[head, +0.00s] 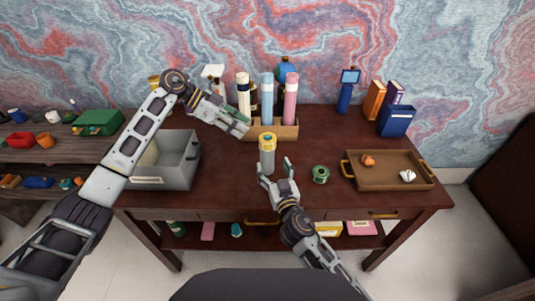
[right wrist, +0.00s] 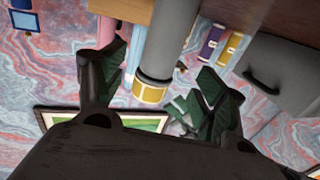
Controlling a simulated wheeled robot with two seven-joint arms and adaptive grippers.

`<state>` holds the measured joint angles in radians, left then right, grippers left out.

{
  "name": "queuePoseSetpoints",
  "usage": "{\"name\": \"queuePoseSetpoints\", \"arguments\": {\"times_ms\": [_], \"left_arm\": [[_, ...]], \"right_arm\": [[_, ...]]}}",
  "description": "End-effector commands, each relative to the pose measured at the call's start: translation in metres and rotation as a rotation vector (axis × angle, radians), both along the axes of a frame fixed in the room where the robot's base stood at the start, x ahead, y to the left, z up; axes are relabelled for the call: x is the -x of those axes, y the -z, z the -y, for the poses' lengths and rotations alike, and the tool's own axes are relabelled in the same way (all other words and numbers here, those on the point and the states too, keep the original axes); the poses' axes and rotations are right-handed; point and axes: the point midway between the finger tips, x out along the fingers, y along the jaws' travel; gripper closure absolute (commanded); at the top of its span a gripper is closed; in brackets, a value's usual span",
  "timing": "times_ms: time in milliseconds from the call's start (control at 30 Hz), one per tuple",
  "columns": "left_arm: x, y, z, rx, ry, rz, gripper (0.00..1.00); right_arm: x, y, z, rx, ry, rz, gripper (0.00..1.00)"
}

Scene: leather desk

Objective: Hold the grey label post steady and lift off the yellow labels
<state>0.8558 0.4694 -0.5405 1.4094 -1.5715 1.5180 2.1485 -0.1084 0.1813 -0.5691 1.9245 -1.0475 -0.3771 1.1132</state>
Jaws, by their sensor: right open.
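The grey label post (head: 267,158) stands upright near the middle of the desk, with a yellow label band (head: 267,138) around its top. In the right wrist view the post (right wrist: 168,45) hangs upside down in the picture, with the yellow label (right wrist: 150,92) at its end. My right gripper (head: 275,167) is open at the front of the post, its fingers to either side in the right wrist view (right wrist: 157,78); I cannot tell whether they touch it. My left gripper (head: 238,123) is above the desk, left of and behind the post, apart from it. Its jaw opening is unclear.
A wooden rack (head: 285,132) with several tall tubes stands behind the post. A grey bin (head: 178,168) is at the left. A green-ended spool (head: 321,175) lies right of the post, and a brown tray (head: 385,182) with small items is further right.

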Motion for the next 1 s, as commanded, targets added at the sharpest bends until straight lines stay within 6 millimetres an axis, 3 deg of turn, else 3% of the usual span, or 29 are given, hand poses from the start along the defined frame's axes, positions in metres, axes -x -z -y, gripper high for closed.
{"name": "queuePoseSetpoints", "arguments": {"times_ms": [1000], "left_arm": [[0.000,0.000,0.000,0.000,0.000,0.000,0.64]], "right_arm": [[-0.070,0.000,-0.019,0.000,-0.001,-0.001,0.28]]}}
